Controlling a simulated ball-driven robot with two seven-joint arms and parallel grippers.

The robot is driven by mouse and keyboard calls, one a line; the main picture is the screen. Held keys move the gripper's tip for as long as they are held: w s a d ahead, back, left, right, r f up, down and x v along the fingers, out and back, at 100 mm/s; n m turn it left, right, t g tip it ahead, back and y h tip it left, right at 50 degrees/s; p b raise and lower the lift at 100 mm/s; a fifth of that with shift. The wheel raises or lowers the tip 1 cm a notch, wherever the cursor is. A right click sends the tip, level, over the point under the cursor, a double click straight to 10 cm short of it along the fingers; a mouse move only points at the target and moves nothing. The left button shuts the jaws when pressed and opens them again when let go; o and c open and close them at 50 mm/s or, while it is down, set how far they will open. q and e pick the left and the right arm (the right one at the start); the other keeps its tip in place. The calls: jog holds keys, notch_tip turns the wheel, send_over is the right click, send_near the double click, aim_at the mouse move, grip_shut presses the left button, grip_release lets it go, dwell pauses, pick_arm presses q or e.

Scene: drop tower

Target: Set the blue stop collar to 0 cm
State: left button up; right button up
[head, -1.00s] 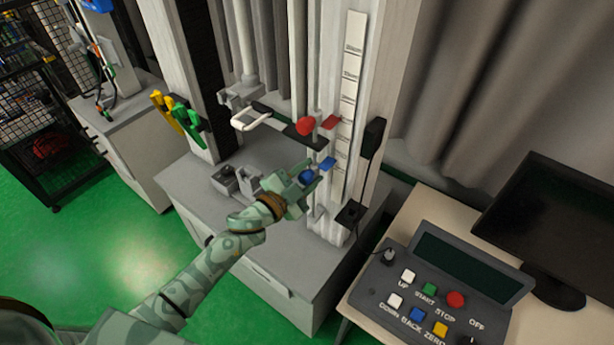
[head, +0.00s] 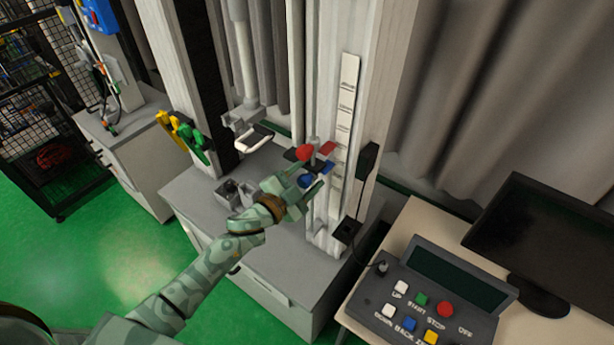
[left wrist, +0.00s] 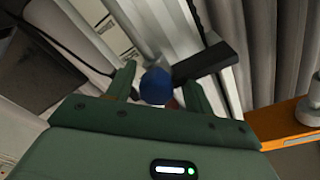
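The blue stop collar shows as a round blue knob (head: 306,181) with a flat blue pointer (head: 326,167) beside the white scale strip (head: 345,125). It is on the pale upright rail, just below the red collar's knob (head: 304,153) and red pointer (head: 328,148). My left gripper (head: 302,186) is at the blue knob. The scale's figures are too small to read. My right gripper is not in view.
A control box (head: 430,300) with coloured buttons and a monitor (head: 535,245) stand on the desk at right. A white-handled carriage (head: 253,140) is left of the rail. Yellow and green clamps (head: 183,135) hang on the left column. A black box (head: 368,160) is on the rail's right side.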

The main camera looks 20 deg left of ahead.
pick_arm(q)
jog(key=shift+s+a+f, duration=0.1)
jog(key=shift+s+a, duration=0.05)
jog(key=shift+s, duration=0.1)
jog(key=b+v, duration=0.1)
jog(key=v, duration=1.4)
jog(key=shift+s, duration=0.35)
jog(key=shift+a, duration=0.15)
